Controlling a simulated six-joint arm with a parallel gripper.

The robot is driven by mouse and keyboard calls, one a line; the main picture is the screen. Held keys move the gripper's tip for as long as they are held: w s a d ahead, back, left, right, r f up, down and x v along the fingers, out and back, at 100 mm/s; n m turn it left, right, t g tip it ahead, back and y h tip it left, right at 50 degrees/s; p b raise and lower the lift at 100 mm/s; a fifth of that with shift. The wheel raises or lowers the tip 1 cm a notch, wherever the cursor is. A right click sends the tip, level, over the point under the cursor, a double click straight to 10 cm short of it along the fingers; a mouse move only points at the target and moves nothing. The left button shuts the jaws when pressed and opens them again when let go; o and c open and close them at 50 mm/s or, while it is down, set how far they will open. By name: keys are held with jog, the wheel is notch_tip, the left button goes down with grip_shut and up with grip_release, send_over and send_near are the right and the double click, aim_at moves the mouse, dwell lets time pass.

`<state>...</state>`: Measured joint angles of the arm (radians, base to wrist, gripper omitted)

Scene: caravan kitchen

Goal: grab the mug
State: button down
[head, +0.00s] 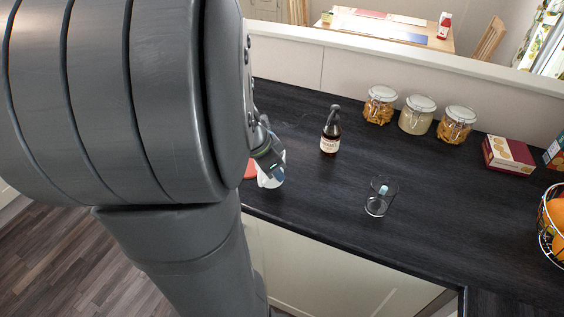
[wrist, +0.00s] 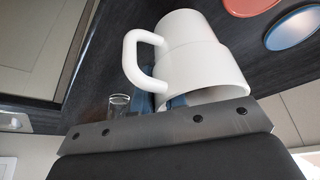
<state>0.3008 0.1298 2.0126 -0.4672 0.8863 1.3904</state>
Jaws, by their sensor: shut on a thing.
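The white mug (wrist: 195,60) fills the middle of the wrist view, tilted in that picture, with its handle on the left. My gripper (wrist: 162,102) is shut on the mug at its near side by the lower end of the handle. The fingers are partly hidden, so I cannot tell whether they pinch the handle or the wall. In the head view the mug (head: 272,181) shows only partly below my gripper (head: 271,167), near the counter's front edge. My arm hides much of that area.
A drinking glass (head: 381,197) stands to the right, with a brown bottle (head: 330,136) behind. Jars (head: 417,114), a red box (head: 508,155) and a wire fruit basket (head: 552,227) lie farther right. A reddish disc (head: 251,169) is beside the mug; two discs (wrist: 292,29) show in the wrist view.

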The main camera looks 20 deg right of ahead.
jog(key=shift+s+a, duration=0.1)
jog(key=shift+a, duration=0.6)
dwell(2.5)
